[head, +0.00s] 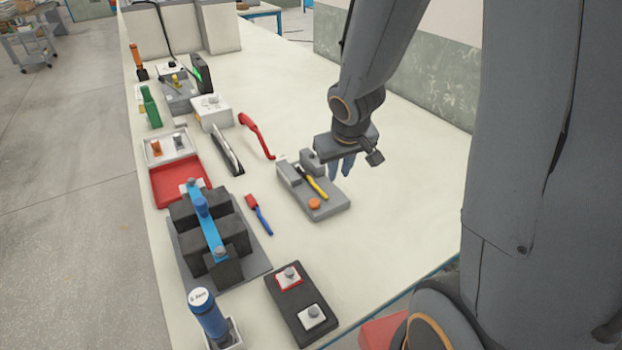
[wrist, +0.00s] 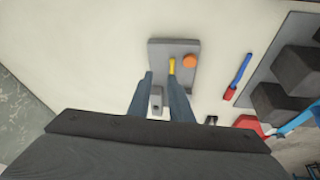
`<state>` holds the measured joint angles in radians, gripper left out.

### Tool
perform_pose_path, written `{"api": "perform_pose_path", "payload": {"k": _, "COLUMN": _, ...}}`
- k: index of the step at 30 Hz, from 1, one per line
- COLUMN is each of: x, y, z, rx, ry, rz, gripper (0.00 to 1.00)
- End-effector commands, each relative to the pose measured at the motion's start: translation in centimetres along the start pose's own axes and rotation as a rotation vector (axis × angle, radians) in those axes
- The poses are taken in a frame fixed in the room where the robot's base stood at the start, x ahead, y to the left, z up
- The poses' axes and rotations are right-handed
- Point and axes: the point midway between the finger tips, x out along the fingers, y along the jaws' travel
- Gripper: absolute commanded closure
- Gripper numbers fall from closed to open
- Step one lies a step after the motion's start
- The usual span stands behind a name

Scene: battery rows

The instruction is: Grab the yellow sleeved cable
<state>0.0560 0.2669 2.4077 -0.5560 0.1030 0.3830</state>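The yellow sleeved cable (head: 317,187) lies on a flat grey fixture (head: 330,205) with grey blocks at its far end. In the wrist view a short piece of the yellow cable (wrist: 172,66) shows just beyond the tip of the right finger, which may hide the rest. My gripper (head: 342,166) points down at the far right side of the fixture, above it and to the right of the cable. In the wrist view my gripper (wrist: 160,76) has its two fingers apart, with nothing seen between the tips.
An orange knob (head: 314,203) sits on the fixture's near end. A red-and-blue tool (head: 259,215) and a red handle (head: 257,137) lie to the left. Dark battery blocks (head: 232,234) stand further left. A dark tray (head: 286,305) is nearer. The table right of the fixture is clear.

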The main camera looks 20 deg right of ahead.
Motion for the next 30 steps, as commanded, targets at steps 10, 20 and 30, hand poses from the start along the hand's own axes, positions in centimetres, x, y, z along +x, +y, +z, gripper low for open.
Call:
{"api": "perform_pose_path", "payload": {"k": 10, "x": 4.8, "y": -1.9, "z": -6.0, "rx": -0.103, "ry": 0.155, "rz": -0.159, "gripper": 0.81}}
{"api": "perform_pose_path", "payload": {"k": 20, "x": 7.8, "y": -2.8, "z": -6.5, "rx": -0.112, "ry": 0.163, "rz": -0.18, "gripper": 0.81}}
{"api": "perform_pose_path", "payload": {"k": 30, "x": 12.0, "y": -3.6, "z": -6.7, "rx": -0.114, "ry": 0.163, "rz": -0.18, "gripper": 0.81}}
